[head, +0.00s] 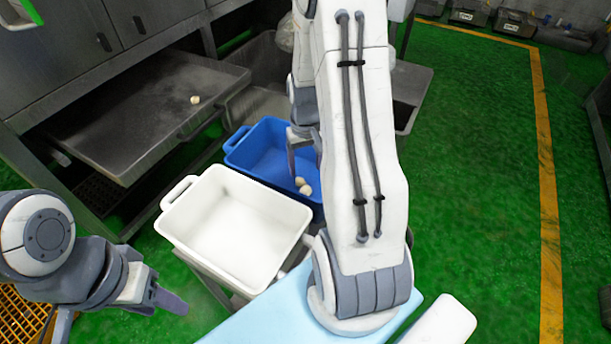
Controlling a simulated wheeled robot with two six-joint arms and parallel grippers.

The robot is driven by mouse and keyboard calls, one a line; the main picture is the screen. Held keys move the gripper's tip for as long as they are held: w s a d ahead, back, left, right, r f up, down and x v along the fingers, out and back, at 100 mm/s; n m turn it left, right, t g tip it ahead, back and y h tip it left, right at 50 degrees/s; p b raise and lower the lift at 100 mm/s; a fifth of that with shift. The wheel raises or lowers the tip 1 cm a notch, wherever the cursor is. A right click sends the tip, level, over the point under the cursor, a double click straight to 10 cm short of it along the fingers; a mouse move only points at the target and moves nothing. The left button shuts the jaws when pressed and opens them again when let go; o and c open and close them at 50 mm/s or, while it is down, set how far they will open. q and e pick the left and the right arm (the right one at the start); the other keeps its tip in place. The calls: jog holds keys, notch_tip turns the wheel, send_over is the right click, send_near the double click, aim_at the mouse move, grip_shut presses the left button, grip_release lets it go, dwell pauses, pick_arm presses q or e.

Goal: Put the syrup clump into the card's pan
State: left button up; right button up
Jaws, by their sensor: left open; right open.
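A small cream clump (194,99) lies on the steel tray (140,130) at the upper left. Two similar pale clumps (305,190) are in the blue pan (240,150), at its front right. The white pan (182,226) in front of it looks empty. My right gripper (304,165) is open and reaches down over the blue pan, just above the two clumps; my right arm hides the pan's right part. My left gripper (172,304) is open and empty at the lower left, in front of the white pan. I see no readable card.
Grey steel bins stand behind the blue pan. A steel cabinet (70,50) rises at the left above the tray. A light blue surface (260,320) is at the bottom middle. Green floor (475,150) with a yellow line is open on the right.

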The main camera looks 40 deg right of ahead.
jog(key=shift+r, duration=1)
jog(key=s+a+r+n, duration=0.1)
jog(key=a+r+n, duration=0.25)
jog(key=a, duration=0.55)
jog(key=s+a+r+n, duration=0.15)
jog(key=a+r, duration=0.25)
jog(key=a, duration=0.6)
jog(key=s+a+r+n, duration=0.2)
jog(key=s+a+n, duration=0.1)
jog(key=s+a, duration=0.2)
jog(key=s+a+r+n+y, duration=0.1)
jog(key=s+a+r+n, duration=0.1)
jog(key=s+a, duration=0.4)
jog(key=s+n, duration=0.1)
jog(key=s, duration=0.2)
jog(key=shift+s+a+r+n, duration=0.2)
jog(key=shift+s+r+n, duration=0.1)
jog(key=shift+s+r, duration=0.1)
notch_tip(320, 180, up, 5)
jog(key=p, duration=0.4)
jog(key=shift+f+p, duration=0.2)
jog(key=shift+p, duration=0.15)
